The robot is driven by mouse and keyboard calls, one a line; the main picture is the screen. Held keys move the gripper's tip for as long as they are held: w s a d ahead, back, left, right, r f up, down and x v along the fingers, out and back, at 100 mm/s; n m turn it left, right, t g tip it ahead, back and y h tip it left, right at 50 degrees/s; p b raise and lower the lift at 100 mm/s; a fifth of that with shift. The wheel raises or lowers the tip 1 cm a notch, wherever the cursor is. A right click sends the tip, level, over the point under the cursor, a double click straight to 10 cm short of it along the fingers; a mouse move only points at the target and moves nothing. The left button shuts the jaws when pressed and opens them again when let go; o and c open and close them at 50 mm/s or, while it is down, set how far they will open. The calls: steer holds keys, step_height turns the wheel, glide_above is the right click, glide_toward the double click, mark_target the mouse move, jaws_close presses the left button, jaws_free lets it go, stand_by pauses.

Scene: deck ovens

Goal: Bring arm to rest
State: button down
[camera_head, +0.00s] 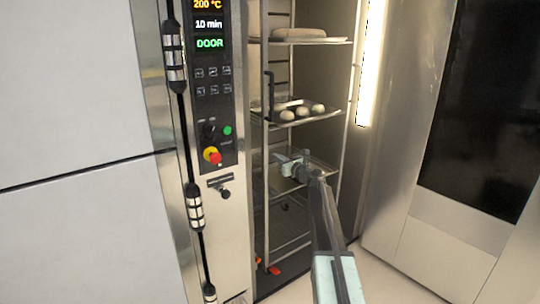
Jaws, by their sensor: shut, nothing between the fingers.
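My arm reaches up from the bottom of the head view toward the open oven chamber. My gripper (284,161) is at its end, in front of the rack (265,200) and seen against a lower shelf. It is small in the picture, shut, with nothing in it. I cannot tell whether it touches the rack; the arm hides part of the lower shelves.
A tray (330,115) with several dough pieces is above my gripper. A higher tray (337,41) holds loaves. The control panel (212,80) is at left. The open oven door (480,110) with dark glass stands at right. Floor shows between them.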

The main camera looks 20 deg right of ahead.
steer(key=v, duration=0.7)
steer(key=shift+f, duration=0.15)
